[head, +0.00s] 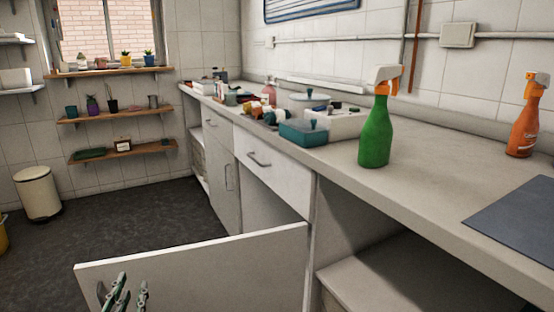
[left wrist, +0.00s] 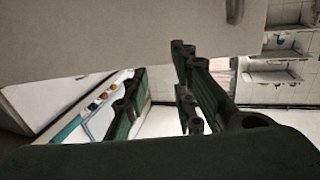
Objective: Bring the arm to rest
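My left gripper (head: 130,290) shows at the bottom left of the head view, in front of an open white cabinet door (head: 205,265). Only its green-grey fingers are visible there. In the left wrist view the fingers of my left gripper (left wrist: 157,65) stand apart with nothing between them. The pale door panel (left wrist: 120,35) fills the top of that view, and its handle (left wrist: 235,11) lies beyond the fingers, apart from them. My right gripper is not in view.
A long counter (head: 420,190) runs along the right wall, bearing a green spray bottle (head: 376,130), an orange spray bottle (head: 524,125) and a teal box (head: 303,133). The open door juts into the aisle. A cream bin (head: 38,193) stands at left; the dark floor (head: 120,225) is mostly clear.

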